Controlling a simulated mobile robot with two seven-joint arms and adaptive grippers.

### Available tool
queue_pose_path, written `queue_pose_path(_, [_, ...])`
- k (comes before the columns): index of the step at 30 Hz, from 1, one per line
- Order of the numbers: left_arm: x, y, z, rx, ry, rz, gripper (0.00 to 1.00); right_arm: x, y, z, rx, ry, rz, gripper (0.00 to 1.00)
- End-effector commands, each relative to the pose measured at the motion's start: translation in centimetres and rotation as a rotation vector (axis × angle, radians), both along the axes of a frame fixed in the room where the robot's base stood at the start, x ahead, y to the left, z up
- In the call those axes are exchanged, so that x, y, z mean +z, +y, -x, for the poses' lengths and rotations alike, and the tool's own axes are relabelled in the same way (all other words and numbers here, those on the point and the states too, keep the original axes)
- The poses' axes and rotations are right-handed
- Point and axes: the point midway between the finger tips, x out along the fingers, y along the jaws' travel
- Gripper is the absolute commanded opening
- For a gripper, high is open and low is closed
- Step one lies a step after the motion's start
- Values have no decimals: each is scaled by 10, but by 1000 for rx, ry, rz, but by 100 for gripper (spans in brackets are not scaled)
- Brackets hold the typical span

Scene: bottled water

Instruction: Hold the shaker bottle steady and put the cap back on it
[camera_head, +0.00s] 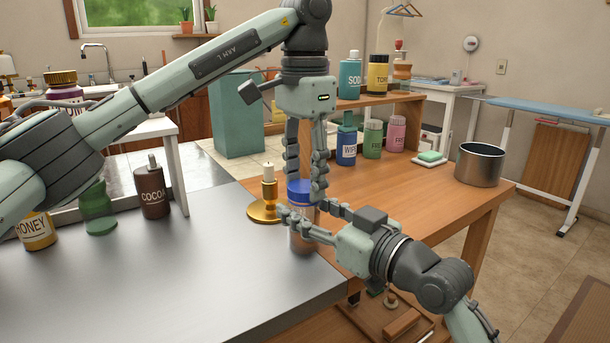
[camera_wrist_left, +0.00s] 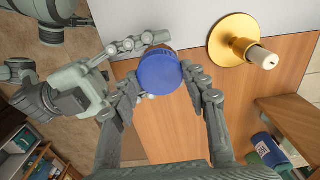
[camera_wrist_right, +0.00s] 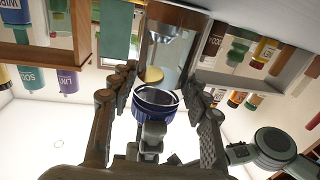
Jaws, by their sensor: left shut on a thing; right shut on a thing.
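The shaker bottle (camera_head: 303,241) is clear and stands upright near the front edge where the metal top meets the wood. It also shows upside down in the right wrist view (camera_wrist_right: 172,50). My right gripper (camera_head: 284,222) comes in from the right, shut around the bottle's upper part. The blue cap (camera_head: 300,187) is at the bottle's mouth, and it shows from above in the left wrist view (camera_wrist_left: 160,74). My left gripper (camera_head: 304,190) points down from above, shut on the cap. Whether the cap is seated or just above the rim, I cannot tell.
A brass candle holder (camera_head: 266,211) with a white candle stands close behind the bottle. A small wooden shelf (camera_head: 400,98) with several bottles is farther back. A steel pot (camera_head: 480,165) stands at the right. The metal top (camera_head: 150,270) in front is clear.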

Motion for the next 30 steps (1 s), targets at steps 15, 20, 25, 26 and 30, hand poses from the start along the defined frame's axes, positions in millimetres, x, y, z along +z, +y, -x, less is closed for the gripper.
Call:
queue_pose_path(15, [0,-1,1,0,2,2,62,-1,0,-1,-1,1,0,0])
queue_pose_path(20, [2,-1,1,70,2,2,62,-1,0,-1,-1,1,0,0])
queue_pose_path(25, [6,-1,0,369,3,2,62,-1,0,-1,-1,1,1,0])
queue_pose_path(26, [8,-1,0,443,4,2,62,-1,0,-1,-1,1,1,0])
queue_pose_path(30, [14,-1,0,816,4,1,62,-1,0,0,-1,1,1,0])
